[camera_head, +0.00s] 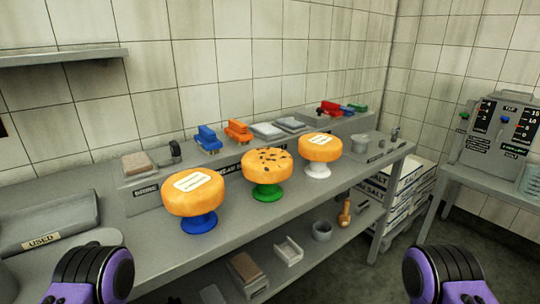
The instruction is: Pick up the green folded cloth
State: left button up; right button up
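A small green item (357,107) lies at the far right end of the raised back ledge, beside a red item (330,108) and a blue one. It is too small and too far off to tell if it is a folded cloth. No other green cloth shows clearly. My purple and black arm parts show at the bottom left and bottom right, far from the ledge. Neither gripper's fingers are in the picture.
Three orange cheese wheels stand on a blue (199,223), a green (266,193) and a white stand (317,170) along the grey table (120,221). Blue (208,139) and orange items (238,131) sit on the ledge. A side table with a machine (498,135) stands right.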

aim_at(360, 108)
jog(key=z, duration=1.8)
jog(key=i, duration=3.95)
jog(key=u, duration=2.55)
